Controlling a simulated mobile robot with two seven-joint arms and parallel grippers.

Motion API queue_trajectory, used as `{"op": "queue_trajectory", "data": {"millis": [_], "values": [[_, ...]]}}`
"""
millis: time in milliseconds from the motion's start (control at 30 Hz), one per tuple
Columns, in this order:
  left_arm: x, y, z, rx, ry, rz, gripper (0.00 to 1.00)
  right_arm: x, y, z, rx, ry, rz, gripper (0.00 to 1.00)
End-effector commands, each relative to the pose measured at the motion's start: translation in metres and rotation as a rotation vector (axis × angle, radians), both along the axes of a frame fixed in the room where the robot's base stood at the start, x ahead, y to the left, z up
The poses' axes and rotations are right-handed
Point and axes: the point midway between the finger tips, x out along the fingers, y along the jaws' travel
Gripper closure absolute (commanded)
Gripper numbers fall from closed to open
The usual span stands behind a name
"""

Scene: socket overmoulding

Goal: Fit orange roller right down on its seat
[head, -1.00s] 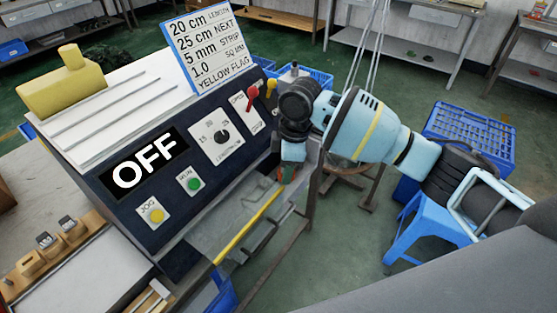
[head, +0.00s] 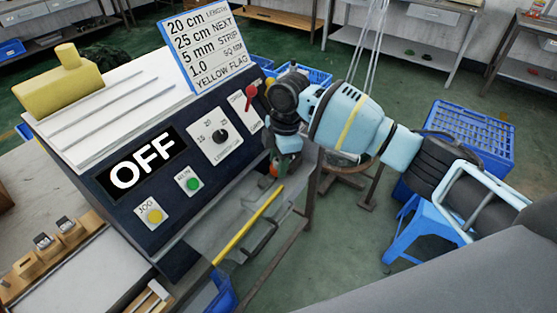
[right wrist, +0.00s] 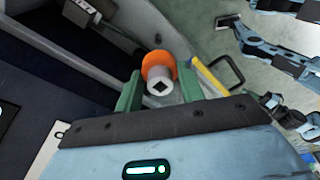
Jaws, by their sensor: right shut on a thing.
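The orange roller (right wrist: 158,64) sits between the green fingers of my right gripper (right wrist: 159,90), with a grey hub and dark square hole facing the wrist camera. The right gripper is shut on it. In the head view the right gripper (head: 282,164) hangs at the right end of the dark machine (head: 112,213), by the clear cover with a yellow edge. Only a small bit of orange shows there. The roller's seat is hidden or cannot be made out. My left gripper is not seen in the head view.
The yellow-edged clear cover (head: 248,225) lies just below the gripper. A red lever (head: 250,97) stands close to its left. A dark block (right wrist: 92,14) is at the wrist view's top left. A blue stool (head: 415,230) and blue crate (head: 470,135) stand to the right.

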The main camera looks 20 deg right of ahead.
Motion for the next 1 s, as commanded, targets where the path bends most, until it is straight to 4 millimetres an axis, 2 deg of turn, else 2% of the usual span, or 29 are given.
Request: {"op": "queue_trajectory", "data": {"millis": [167,700,1000], "values": [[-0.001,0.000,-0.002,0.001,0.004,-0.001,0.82,0.000,0.000,-0.007,0.001,0.003,0.001,0.84],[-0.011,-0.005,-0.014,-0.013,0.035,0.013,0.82,-0.001,0.000,-0.052,0.001,0.004,0.000,0.84],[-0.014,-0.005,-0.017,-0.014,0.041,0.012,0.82,0.000,0.000,-0.060,0.001,0.000,0.001,0.84]]}}
